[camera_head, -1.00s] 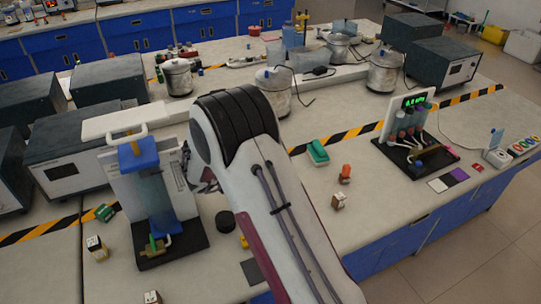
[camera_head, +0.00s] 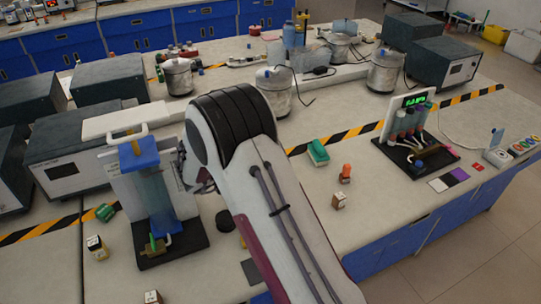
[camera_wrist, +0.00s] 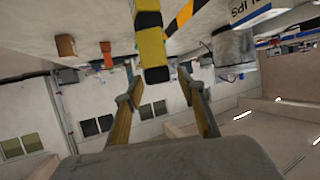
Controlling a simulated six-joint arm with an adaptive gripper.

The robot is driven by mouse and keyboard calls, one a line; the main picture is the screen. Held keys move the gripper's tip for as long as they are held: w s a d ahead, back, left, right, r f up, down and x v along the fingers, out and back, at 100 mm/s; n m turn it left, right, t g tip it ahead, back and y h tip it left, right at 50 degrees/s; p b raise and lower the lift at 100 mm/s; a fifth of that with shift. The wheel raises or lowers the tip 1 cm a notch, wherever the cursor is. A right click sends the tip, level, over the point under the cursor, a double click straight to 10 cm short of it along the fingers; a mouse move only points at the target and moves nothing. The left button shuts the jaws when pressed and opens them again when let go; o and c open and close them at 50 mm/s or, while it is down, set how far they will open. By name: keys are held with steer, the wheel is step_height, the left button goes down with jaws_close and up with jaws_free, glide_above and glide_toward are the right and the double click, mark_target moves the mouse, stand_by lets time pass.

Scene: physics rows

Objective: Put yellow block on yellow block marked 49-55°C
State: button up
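In the wrist view a yellow block (camera_wrist: 152,47) with dark bands shows at the top centre, in line with the space between my fingers. My gripper (camera_wrist: 160,79) is open, with a gap visible on the right side of the block; I cannot tell how far beyond the fingertips the block is. No temperature marking can be read on it. In the head view my arm hides most of the gripper, and only dark parts show left of the arm (camera_head: 203,182). I cannot make out a second yellow block marked 49-55°C.
A blue-topped apparatus (camera_head: 155,195) stands close left of my arm. A green box (camera_head: 318,152), an orange-topped item (camera_head: 345,173) and a small pale box (camera_head: 339,201) stand to the right. A tube rack with display (camera_head: 412,130) is farther right. Metal pots (camera_head: 384,72) stand behind.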

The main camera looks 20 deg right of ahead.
steer(key=v, duration=1)
steer(key=shift+a, duration=0.35)
steer(key=shift+s+r, duration=0.1)
